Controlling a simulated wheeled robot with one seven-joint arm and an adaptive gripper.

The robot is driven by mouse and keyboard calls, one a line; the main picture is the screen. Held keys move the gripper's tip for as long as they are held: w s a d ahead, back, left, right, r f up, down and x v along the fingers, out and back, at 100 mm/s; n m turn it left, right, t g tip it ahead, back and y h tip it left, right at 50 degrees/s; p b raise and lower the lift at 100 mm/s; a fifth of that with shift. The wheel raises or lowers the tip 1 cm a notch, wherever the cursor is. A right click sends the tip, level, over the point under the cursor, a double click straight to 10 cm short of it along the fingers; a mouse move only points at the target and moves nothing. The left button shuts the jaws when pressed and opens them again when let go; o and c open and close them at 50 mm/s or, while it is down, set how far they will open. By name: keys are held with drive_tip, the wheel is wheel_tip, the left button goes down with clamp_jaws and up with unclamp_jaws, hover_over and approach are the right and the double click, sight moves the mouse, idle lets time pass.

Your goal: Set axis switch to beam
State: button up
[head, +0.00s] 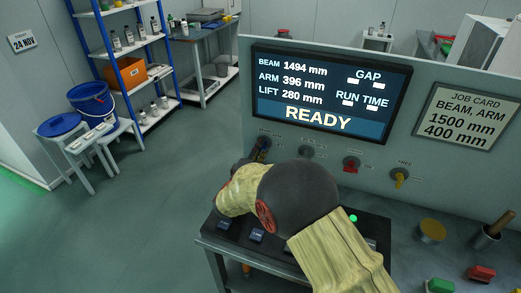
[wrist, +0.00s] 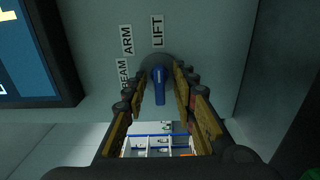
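The axis switch (wrist: 159,84) is a blue handle on a dark round base in the wrist view. Labels BEAM, ARM and LIFT run around one side of the base. The handle lies in line with the LIFT label. My gripper (wrist: 158,92) is open, with a finger on each side of the handle and visible gaps between. In the head view the switch (head: 264,142) is at the panel's left end, partly hidden by my arm. The display (head: 330,90) reads BEAM 1494 mm, ARM 396 mm, LIFT 280 mm, READY.
The job card (head: 466,115) reads BEAM, ARM, 1500 mm, 400 mm. A grey knob (head: 306,152), a red knob (head: 351,164) and a yellow knob (head: 399,176) sit right of the switch. Buttons line the desk below. The floor at left is open.

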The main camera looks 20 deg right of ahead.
drive_tip(key=shift+c, duration=0.2)
clamp_jaws()
drive_tip(key=shift+f, duration=0.1)
idle(0.5)
drive_tip(key=n+p, duration=0.1)
drive_tip(key=n, duration=0.2)
drive_tip(key=shift+s+n+p, duration=0.1)
drive_tip(key=shift+n+p, duration=0.2)
drive_tip(key=shift+p, duration=0.05)
drive_tip(key=n+p, duration=0.2)
drive_tip(key=n, duration=0.1)
drive_tip(key=shift+n, duration=0.4)
drive_tip(key=n+p, duration=0.4)
drive_tip(key=n, duration=0.2)
drive_tip(key=shift+p, duration=0.35)
drive_tip(key=shift+f+n+p, duration=0.15)
drive_tip(key=shift+n+p, duration=1.35)
drive_tip(key=shift+n, duration=0.8)
